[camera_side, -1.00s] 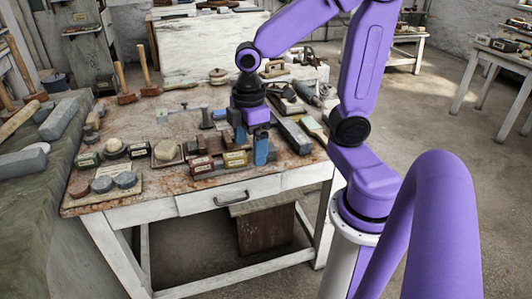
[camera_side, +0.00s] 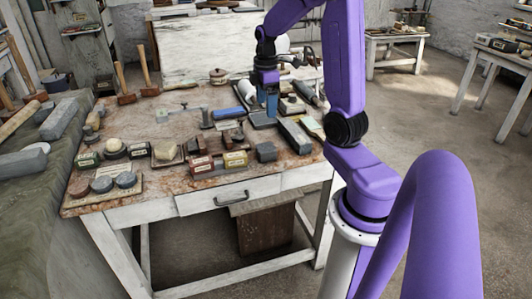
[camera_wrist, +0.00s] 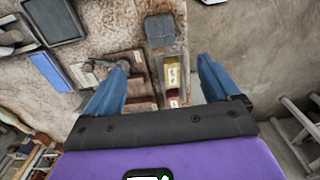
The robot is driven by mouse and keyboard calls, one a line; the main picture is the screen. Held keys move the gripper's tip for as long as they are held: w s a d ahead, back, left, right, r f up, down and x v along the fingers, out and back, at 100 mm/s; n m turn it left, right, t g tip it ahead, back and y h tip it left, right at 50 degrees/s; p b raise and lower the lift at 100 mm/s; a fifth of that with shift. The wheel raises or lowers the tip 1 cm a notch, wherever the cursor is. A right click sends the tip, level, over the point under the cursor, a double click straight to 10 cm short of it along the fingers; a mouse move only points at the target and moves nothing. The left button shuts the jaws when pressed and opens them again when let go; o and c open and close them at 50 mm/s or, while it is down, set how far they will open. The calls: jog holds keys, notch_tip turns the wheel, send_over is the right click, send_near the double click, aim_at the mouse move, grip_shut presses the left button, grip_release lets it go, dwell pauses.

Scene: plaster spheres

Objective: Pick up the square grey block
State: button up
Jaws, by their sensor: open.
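The square grey block (camera_side: 266,152) sits on the table near its front edge, to the right of the yellow box. In the wrist view the grey block (camera_wrist: 160,30) lies at the top centre, beyond my fingertips. My gripper (camera_side: 270,108) is above the back right part of the table, behind the block and apart from it. In the wrist view my gripper (camera_wrist: 162,64) has its two blue fingers spread wide with nothing held between them.
A yellow box (camera_side: 235,159) and a red box (camera_side: 202,166) stand left of the block. A long grey bar (camera_side: 295,136) lies to its right. A blue cylinder (camera_side: 228,113) lies farther back. Two mallets stand at the back left.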

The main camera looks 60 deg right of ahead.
aim_at(266, 147)
notch_tip(266, 147, down, 17)
jog(key=shift+f, duration=0.1)
dwell(0.8)
jog(key=c, duration=1.3)
